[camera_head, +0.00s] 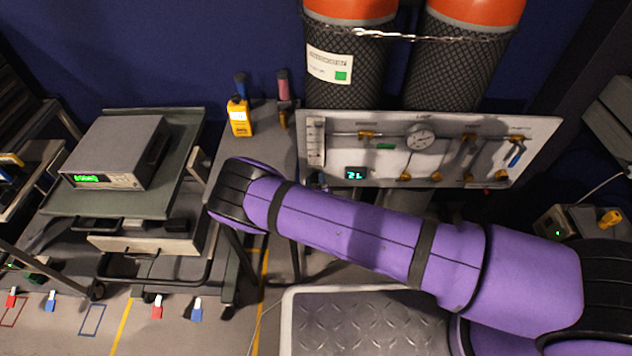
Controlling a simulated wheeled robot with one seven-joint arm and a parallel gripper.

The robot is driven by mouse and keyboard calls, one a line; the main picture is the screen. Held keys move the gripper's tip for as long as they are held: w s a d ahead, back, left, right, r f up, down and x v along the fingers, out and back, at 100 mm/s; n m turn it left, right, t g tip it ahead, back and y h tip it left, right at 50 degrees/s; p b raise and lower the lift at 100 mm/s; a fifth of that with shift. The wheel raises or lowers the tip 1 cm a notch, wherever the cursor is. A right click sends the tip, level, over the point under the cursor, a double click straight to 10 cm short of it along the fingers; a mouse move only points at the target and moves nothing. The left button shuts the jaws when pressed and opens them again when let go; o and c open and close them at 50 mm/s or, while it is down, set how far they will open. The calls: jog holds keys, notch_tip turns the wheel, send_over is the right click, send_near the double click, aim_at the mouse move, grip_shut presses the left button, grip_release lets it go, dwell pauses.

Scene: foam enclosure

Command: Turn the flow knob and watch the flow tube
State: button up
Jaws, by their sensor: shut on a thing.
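The pale gas panel (450,178) stands upright in front of the gas cylinders. The flow tube (316,140) is a narrow upright scale at the panel's left end; its reading is too small to tell. A small display (355,173) on the panel shows green-blue characters that look like "2L". My purple arm crosses in front of the panel's lower left edge. I cannot make out the flow knob; the area under the flow tube is partly covered by my arm. My gripper is hidden behind the arm, so its hold does not show.
Two cylinders (350,65) with orange tops stand chained behind the panel. A cart (187,150) carrying a boxy instrument (118,150) is at left. A metal tread plate (365,325) lies below my arm.

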jog(key=n, duration=0.5)
jog(key=shift+n, duration=0.3)
jog(key=shift+a, duration=0.1)
dwell(0.4)
jog(key=o, duration=0.9)
jog(key=shift+s, duration=0.1)
jog(key=s, duration=1)
jog(key=shift+s+r, duration=0.3)
jog(key=shift+s, duration=0.05)
